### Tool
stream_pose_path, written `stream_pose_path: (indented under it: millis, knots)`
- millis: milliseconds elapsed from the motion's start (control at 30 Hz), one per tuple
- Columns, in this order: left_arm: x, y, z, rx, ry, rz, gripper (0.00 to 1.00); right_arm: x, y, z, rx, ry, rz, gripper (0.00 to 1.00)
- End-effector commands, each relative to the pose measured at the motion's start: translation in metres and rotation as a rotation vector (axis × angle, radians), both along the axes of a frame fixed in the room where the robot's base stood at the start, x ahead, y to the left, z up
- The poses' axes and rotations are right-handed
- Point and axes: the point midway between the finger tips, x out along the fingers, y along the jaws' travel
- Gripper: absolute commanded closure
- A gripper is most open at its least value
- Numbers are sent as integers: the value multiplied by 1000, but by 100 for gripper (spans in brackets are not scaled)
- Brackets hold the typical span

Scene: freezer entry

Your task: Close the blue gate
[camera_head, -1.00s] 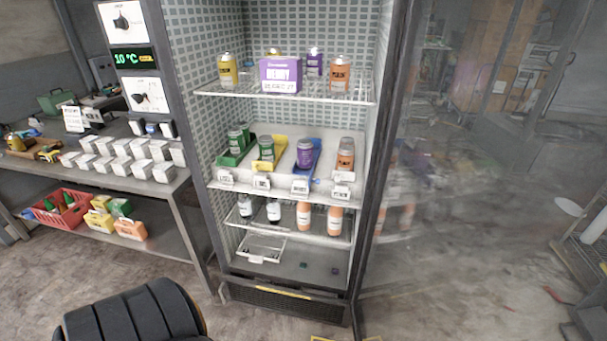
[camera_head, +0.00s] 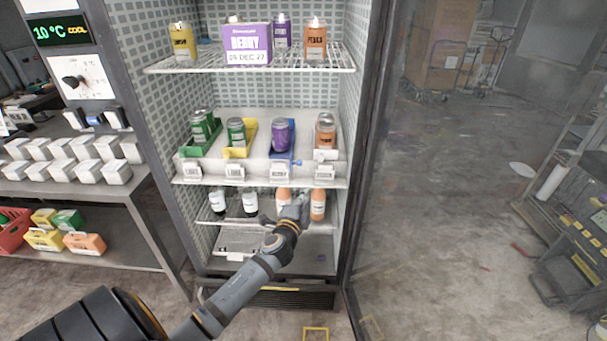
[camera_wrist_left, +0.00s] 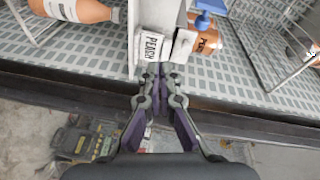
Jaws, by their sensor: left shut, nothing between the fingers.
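The blue lane (camera_head: 294,148) is on the middle fridge shelf, with a purple can (camera_head: 281,135) in it. A small blue piece (camera_head: 298,162) sticks out at the lane's front right; I take it to be the gate, and cannot tell how far it is open. In the left wrist view a blue piece (camera_wrist_left: 210,5) shows at the top edge, cut off. My left gripper (camera_head: 298,205) is below the middle shelf, in front of the orange bottles. In the wrist view its fingers (camera_wrist_left: 153,75) are shut and empty, close to a PEACH label (camera_wrist_left: 152,48). My right gripper is not in view.
An orange can (camera_head: 325,131) stands right of the blue lane; yellow (camera_head: 249,134) and green (camera_head: 205,150) lanes stand left. Orange bottles (camera_head: 318,205) are below. The glass door (camera_head: 440,190) stands open at right. A side table (camera_head: 70,185) is at left.

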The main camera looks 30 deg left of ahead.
Motion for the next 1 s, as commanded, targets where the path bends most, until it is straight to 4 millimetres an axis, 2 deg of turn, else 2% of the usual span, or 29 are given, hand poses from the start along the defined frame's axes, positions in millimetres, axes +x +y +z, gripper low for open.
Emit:
stream_pose_path:
  millis: [33, 100, 200, 333, 433, 600, 833, 1000]
  knots:
    - [2, -3, 21, 38, -42, -7, 100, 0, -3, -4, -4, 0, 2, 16]
    - [2, -7, 43, 74, -78, -11, 100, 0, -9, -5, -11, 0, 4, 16]
    - [2, -8, 53, 92, -94, -12, 100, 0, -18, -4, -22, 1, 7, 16]
    - [6, -7, 55, 90, -94, -11, 100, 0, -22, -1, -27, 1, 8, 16]
    - [18, -3, 57, 88, -95, -11, 100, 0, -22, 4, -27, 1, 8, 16]
    - [53, 6, 59, 86, -93, -10, 100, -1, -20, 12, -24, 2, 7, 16]
    - [100, 20, 60, 86, -94, -11, 100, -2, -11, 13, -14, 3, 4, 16]
    - [83, 42, 53, 91, -89, -12, 100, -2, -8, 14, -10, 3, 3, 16]
